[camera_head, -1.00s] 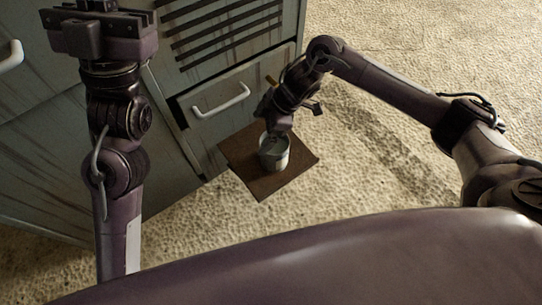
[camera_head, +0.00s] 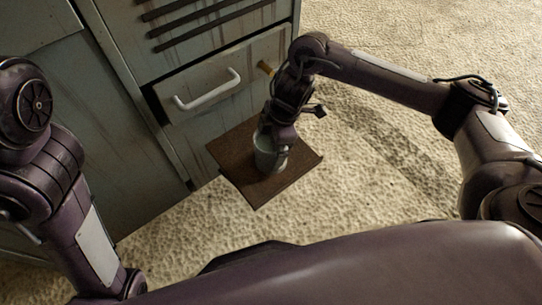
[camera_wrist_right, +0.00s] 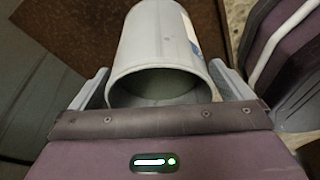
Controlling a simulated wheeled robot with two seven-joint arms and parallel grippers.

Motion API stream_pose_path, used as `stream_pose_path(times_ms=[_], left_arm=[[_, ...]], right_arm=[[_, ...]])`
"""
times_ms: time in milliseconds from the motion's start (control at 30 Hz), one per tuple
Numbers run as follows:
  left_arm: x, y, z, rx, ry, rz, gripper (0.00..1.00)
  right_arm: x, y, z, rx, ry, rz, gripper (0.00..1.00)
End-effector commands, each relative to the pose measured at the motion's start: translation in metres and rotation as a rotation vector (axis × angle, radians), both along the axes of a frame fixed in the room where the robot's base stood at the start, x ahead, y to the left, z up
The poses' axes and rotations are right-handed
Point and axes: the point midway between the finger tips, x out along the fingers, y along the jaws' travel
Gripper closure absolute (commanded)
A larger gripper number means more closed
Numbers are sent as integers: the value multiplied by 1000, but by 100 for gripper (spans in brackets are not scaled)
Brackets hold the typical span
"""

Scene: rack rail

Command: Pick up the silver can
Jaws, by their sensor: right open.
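In the right wrist view my right gripper (camera_wrist_right: 163,86) is open, with one finger on each side of the can near the rim. I cannot tell whether either finger touches it. My left gripper is out of view; only its arm shows at the left.
A worn grey-green cabinet stands at the back left. Its drawer (camera_head: 225,82) with a white handle (camera_head: 207,92) sticks out slightly behind the mat. Pale, rough floor (camera_head: 390,180) lies open at the right and in front.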

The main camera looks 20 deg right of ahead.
Motion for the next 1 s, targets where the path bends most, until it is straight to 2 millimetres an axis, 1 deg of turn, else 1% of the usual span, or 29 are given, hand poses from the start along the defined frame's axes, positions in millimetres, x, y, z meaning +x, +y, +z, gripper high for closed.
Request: stream_pose_path(times_ms=[33, 67, 300, 333, 867, 900, 1000], left_arm=[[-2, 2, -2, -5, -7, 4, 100], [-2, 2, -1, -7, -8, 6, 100], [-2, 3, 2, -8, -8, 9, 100], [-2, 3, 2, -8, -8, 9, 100], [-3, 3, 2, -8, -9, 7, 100], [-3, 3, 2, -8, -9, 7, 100], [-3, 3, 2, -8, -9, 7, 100]], right_arm=[[0, 1, -6, 1, -1, 0, 1], [0, 2, -7, 1, -1, 0, 1], [0, 2, -7, 0, -1, 0, 1], [0, 2, -6, 0, -1, 0, 2], [1, 2, -5, 2, -3, 0, 71], [1, 2, -5, 2, -3, 0, 75], [1, 2, -5, 2, -3, 0, 75]])
